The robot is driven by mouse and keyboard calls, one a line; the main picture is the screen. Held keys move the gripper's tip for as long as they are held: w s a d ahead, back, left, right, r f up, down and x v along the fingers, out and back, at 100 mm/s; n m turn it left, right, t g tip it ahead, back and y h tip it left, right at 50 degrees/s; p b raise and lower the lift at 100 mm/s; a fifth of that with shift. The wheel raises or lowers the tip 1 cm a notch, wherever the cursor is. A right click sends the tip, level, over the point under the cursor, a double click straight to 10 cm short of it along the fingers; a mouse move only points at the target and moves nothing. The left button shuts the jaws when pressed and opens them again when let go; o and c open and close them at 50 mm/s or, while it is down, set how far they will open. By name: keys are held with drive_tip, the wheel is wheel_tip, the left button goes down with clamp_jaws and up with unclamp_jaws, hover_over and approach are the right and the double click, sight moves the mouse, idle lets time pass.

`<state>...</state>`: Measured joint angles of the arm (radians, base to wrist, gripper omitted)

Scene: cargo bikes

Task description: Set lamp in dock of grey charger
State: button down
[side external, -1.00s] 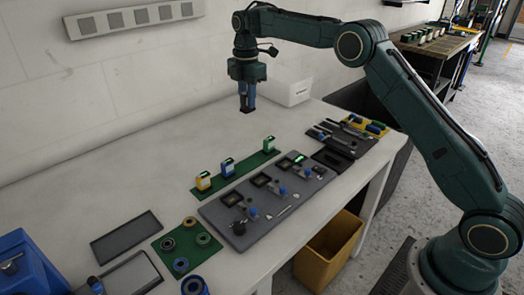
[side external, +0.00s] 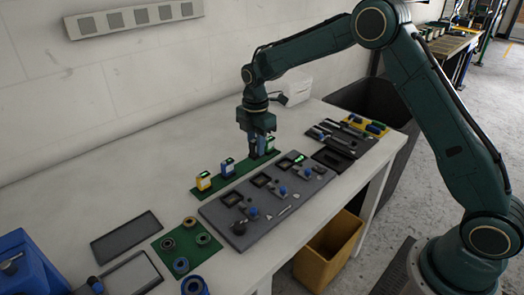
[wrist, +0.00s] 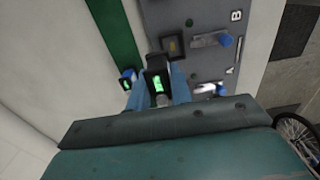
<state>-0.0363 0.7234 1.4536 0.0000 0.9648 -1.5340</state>
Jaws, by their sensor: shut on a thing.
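My gripper (side external: 264,151) is low over the right end of the green strip (side external: 216,183) and is shut on a lamp with a green side (side external: 270,144). In the wrist view the lamp's dark top with a lit green display (wrist: 157,83) sits between my fingers. I cannot tell whether its base still touches the strip. A yellow lamp (side external: 203,182) and a blue lamp (side external: 228,168) stand upright on the strip to the left.
Blue knobs and small metal parts stand on the charger beside the docks. A green mat with rings (side external: 190,245) lies front left, near a dark flat panel (side external: 126,236). A tool tray (side external: 335,140) lies at right.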

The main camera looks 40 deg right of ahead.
drive_tip(key=shift+s+a+f, duration=0.25)
drive_tip(key=shift+s+f, duration=0.65)
drive_tip(key=shift+s, duration=0.25)
drive_tip(key=shift+f, duration=0.2)
drive_tip(key=shift+f, duration=1.85)
drive_tip(key=shift+f, duration=0.95)
drive_tip(key=c, duration=1.2)
unclamp_jaws()
drive_tip(key=shift+o, duration=0.2)
